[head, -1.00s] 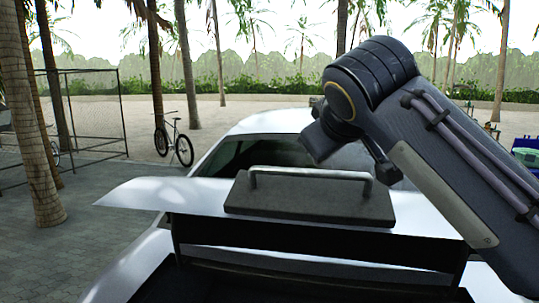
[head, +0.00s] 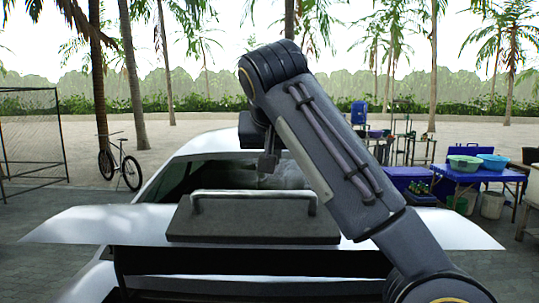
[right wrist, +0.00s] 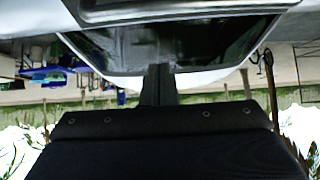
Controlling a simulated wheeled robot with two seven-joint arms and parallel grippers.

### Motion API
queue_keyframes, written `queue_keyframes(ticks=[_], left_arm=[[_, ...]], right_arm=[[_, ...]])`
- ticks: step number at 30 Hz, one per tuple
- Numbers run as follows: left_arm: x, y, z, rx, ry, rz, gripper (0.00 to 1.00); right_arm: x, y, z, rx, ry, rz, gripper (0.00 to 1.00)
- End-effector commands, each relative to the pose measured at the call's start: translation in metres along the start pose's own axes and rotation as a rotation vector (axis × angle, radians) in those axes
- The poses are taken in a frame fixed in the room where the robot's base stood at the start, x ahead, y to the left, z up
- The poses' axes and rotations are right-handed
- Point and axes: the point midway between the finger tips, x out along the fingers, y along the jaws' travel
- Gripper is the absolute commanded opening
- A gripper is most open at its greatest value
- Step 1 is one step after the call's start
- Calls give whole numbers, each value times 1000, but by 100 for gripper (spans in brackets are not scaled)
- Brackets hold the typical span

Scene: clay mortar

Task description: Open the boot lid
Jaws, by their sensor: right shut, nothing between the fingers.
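The boot lid (head: 80,227) is a wide silver panel in the head view. It stands raised, with a dark gap and the boot opening under it. A dark plate (head: 240,228) with a metal bar handle (head: 253,194) sits on top of it. My right gripper (head: 268,163) shows just above the handle in the picture, apart from it and seemingly beyond it. It is shut and empty. In the right wrist view, its fingers (right wrist: 158,84) point toward the car's dark rear window (right wrist: 165,45). My left gripper is not in view.
A blue table (head: 460,177) with basins stands at the right, beside several stools and shelves. A bicycle (head: 120,165) and a metal frame (head: 35,140) are at the left. Palm trees stand behind. The paving left of the car is clear.

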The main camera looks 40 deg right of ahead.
Motion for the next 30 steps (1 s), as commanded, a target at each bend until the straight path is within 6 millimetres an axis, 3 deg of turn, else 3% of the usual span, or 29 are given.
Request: queue_keyframes(ticks=[1, 7, 15, 30], left_arm=[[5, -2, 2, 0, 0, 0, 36], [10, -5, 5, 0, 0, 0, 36], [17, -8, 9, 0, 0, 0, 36], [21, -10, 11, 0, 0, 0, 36]], right_arm=[[15, 1, 2, 1, -2, 6, 0], [56, 1, 2, 0, -3, 4, 0], [41, 0, 34, -3, 1, -2, 0], [40, 0, 42, -2, 5, -2, 0]])
